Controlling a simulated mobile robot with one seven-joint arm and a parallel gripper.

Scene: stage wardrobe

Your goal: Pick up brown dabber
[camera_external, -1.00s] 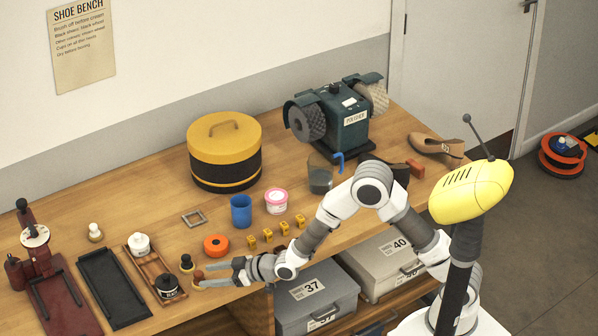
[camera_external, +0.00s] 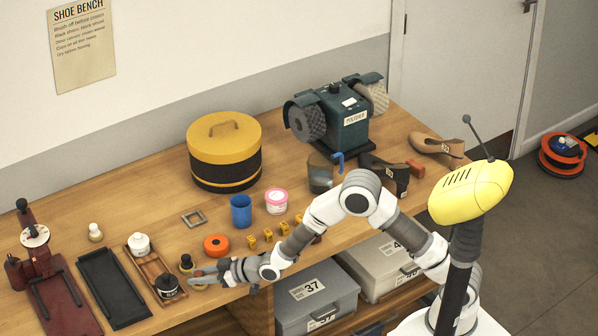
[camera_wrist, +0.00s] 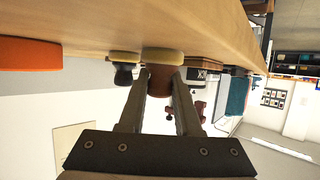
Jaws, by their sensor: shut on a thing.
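The brown dabber (camera_wrist: 160,80) has a brown knob and a cream pad. In the wrist view, which looks upside down, its knob is between the two fingertips of my gripper (camera_wrist: 160,88). The fingers are shut on the knob, and the pad is by the wooden bench top. In the external view my gripper (camera_external: 202,278) is low at the bench's front edge and mostly hides the dabber. I cannot tell whether the pad still touches the bench. A black dabber (camera_external: 186,263) stands close beside; it also shows left of the fingers in the wrist view (camera_wrist: 124,74).
A wooden tray (camera_external: 141,263) with a white jar (camera_external: 139,244) and a black jar (camera_external: 167,286) lies left of my gripper. An orange ring (camera_external: 216,246), yellow numbered blocks (camera_external: 252,242) and a blue cup (camera_external: 241,211) stand behind it. Grey boxes (camera_external: 340,285) sit below the bench front.

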